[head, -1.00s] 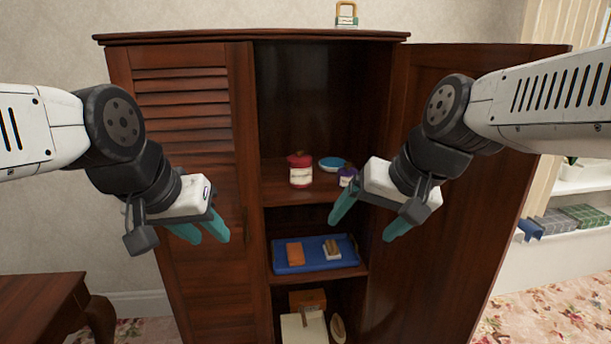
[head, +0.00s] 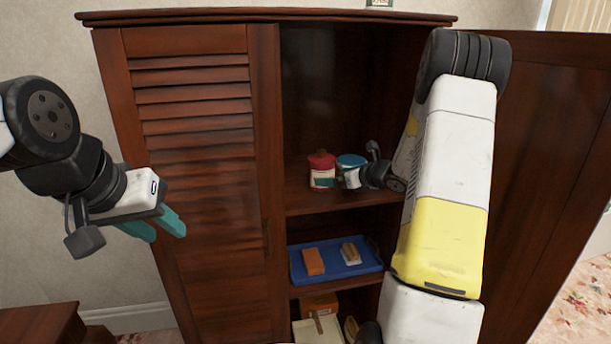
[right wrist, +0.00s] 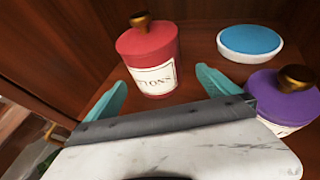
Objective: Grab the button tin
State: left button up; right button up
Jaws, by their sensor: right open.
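The button tin (head: 321,171) is a red canister with a white label and a brass knob. It stands upright on the cabinet's upper open shelf. In the right wrist view the tin (right wrist: 149,58) shows part of its label lettering. My right gripper (right wrist: 161,78) is open, with teal fingers left and right of the tin's lower part; I see no grip on it. In the head view this gripper's body (head: 352,179) is just right of the tin, its fingers hard to make out. My left gripper (head: 166,230) is open and empty before the louvred door.
A blue-topped white round dish (right wrist: 250,42) stands right of the tin. A purple jar (right wrist: 284,98) with a brass knob is close to my right finger. A blue tray (head: 298,262) lies one shelf below. The open right door (head: 545,150) flanks my right arm.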

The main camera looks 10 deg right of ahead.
jog(key=x, duration=0.7)
jog(key=shift+a, duration=0.3)
jog(key=shift+s, duration=0.1)
jog(key=shift+c, duration=0.4)
jog(key=c, duration=1.4)
jog(key=shift+r, duration=0.1)
jog(key=shift+c, duration=1.1)
jog(key=shift+r, duration=0.1)
